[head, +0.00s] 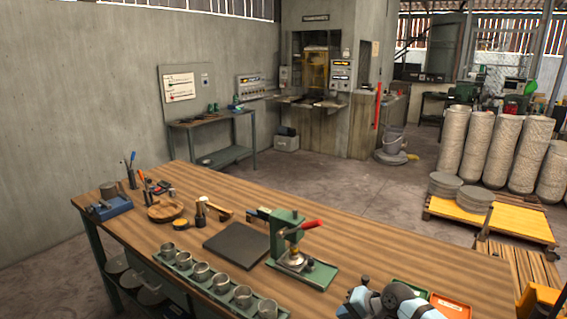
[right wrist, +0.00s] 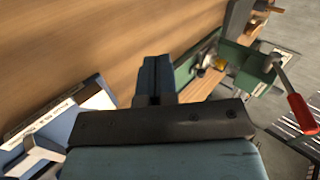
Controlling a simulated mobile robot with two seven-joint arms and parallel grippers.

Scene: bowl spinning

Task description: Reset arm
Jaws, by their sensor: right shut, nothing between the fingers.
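My right gripper (head: 358,301) shows at the bottom edge of the head view, over the front right part of the wooden workbench (head: 390,262). In the right wrist view its blue fingers (right wrist: 153,80) are together with nothing between them. The bench's brown top (right wrist: 90,50) fills much of that view. My left gripper is in neither view.
A green hand press (head: 285,235) with a red lever stands left of my right gripper; it also shows in the right wrist view (right wrist: 240,62). A row of metal cups (head: 202,271) and a dark plate (head: 236,244) lie farther left. Orange and green trays (head: 451,306) sit close by on the right.

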